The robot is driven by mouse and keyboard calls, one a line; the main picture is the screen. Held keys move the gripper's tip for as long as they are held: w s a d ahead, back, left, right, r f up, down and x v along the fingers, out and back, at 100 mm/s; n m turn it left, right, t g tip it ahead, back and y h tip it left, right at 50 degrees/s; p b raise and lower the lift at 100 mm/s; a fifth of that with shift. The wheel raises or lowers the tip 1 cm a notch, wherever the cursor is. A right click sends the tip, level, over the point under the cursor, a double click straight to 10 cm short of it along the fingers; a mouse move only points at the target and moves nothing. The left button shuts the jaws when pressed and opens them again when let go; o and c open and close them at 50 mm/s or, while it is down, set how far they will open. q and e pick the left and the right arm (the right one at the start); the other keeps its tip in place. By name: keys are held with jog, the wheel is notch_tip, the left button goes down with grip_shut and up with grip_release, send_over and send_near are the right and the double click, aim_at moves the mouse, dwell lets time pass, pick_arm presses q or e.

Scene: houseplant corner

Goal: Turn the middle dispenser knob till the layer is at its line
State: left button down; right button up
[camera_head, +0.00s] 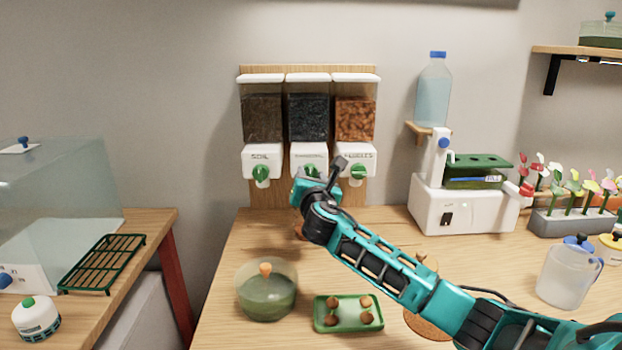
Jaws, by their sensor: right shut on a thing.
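The wall dispenser has three clear bins. The middle bin (308,117) holds dark, blackish grains above a white housing with a partly covered label. My right gripper (311,176) is at the front of that housing, shut on the middle green knob. The gripper and wrist hide most of the knob and spout. A brownish thing (299,231) shows only in part behind my wrist, below the middle spout. No layer or line can be made out there. The left knob (261,171) and right knob (358,172) are clear of the gripper. My left gripper is out of view.
A round glass bowl (266,296) and a green tray (348,314) with small brown-topped pieces stand at the table front. My right arm crosses above the table. A white machine (462,205) and a pitcher (569,273) stand at right.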

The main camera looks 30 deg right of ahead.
pick_arm(q)
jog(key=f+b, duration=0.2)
jog(key=b, duration=0.1)
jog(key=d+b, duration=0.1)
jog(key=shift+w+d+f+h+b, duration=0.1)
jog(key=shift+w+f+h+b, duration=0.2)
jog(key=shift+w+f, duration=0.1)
pick_arm(e)
jog(key=m+h, duration=0.1)
jog(key=m, duration=1.6)
jog(key=shift+w+a, duration=0.1)
jog(key=shift+a, duration=0.05)
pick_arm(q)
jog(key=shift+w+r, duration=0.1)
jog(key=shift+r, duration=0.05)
pick_arm(e)
jog(key=shift+m+h, duration=0.4)
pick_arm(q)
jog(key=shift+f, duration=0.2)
pick_arm(e)
jog(key=o, duration=1.1)
jog(key=shift+c, duration=0.2)
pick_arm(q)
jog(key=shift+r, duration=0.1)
pick_arm(e)
jog(key=v, duration=1.3)
